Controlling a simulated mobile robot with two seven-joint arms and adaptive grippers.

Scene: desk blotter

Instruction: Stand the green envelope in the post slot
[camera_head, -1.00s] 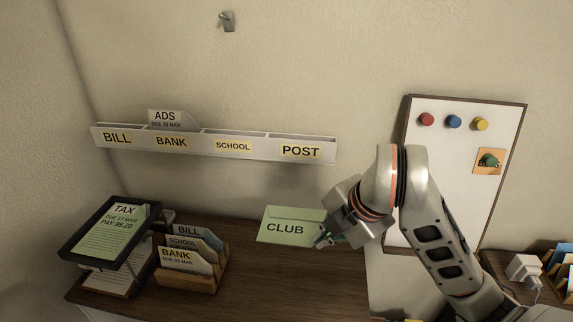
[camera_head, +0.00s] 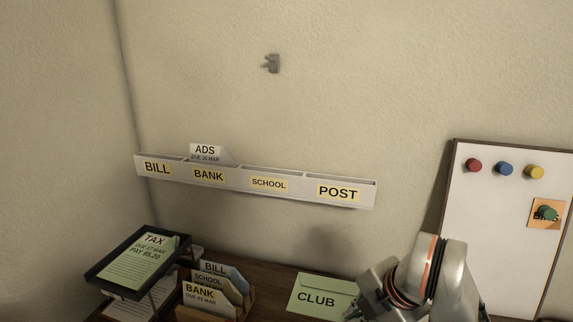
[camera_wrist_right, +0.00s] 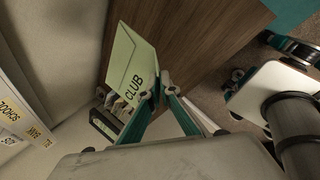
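The green envelope (camera_head: 318,289), marked CLUB, is in my right gripper (camera_head: 352,308) in the head view. The gripper is shut on its right edge. In the right wrist view the envelope (camera_wrist_right: 130,62) extends from between the fingertips (camera_wrist_right: 160,84). It is below the wall rack and apart from it. The post slot (camera_head: 350,201) is the rack's rightmost compartment, labelled POST. No envelope stands out of it. The gripper is below the post slot. My left gripper is not in view.
A grey ADS envelope (camera_head: 208,153) stands in the rack behind the BANK label. On the desk are a desk sorter (camera_head: 240,307) with several envelopes and a dark tray (camera_head: 110,268) with a TAX paper. A whiteboard (camera_head: 500,220) stands at the right.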

